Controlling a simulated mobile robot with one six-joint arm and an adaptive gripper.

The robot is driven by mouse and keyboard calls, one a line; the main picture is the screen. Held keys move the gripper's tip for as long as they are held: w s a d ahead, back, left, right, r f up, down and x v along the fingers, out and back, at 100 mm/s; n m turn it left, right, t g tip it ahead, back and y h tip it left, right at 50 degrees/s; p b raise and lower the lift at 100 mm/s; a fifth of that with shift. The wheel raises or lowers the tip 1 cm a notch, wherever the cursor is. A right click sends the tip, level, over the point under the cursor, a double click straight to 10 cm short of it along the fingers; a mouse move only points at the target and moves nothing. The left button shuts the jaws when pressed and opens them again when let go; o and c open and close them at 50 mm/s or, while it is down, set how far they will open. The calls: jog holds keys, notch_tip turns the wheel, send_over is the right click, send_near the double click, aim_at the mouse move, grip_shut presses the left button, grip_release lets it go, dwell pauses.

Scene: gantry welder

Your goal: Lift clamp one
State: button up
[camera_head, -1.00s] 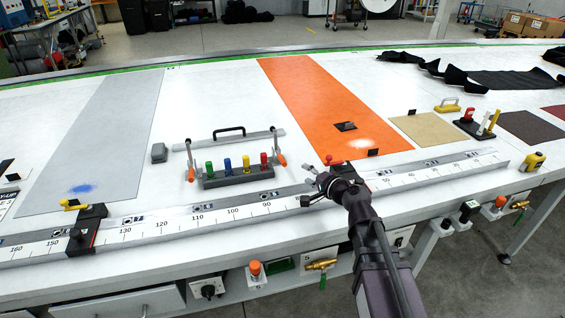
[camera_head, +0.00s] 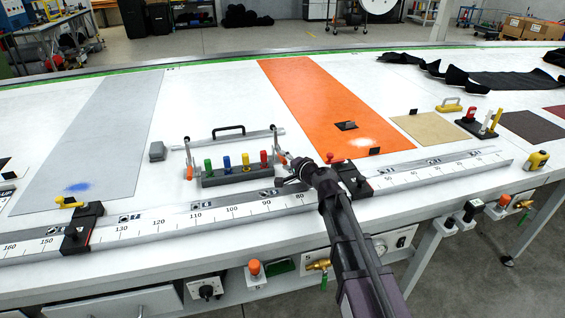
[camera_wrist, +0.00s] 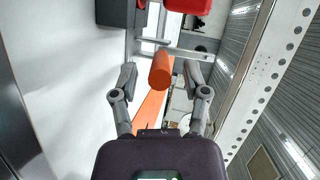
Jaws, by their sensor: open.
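Two black clamps sit on the ruled rail in the head view. The left clamp (camera_head: 80,230) has a yellow handle (camera_head: 68,202) beside it. The right clamp (camera_head: 353,181) has a red knob (camera_head: 333,158) near it. I cannot tell which is clamp one. My gripper (camera_head: 284,181) is left of the right clamp, near the rail and the right end of the peg rack. In the wrist view it is open (camera_wrist: 160,75), with an orange cylinder (camera_wrist: 160,70) between or just beyond its fingers; contact cannot be judged. This may be the rack's orange-handled lever.
The peg rack (camera_head: 222,180) holds coloured pegs and has a lever at each end. A grey bar with a black handle (camera_head: 229,130) lies behind it. An orange sheet (camera_head: 318,100) and grey sheet (camera_head: 105,130) lie flat.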

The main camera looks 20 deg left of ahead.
jog(key=shift+x, duration=0.85)
grip_shut()
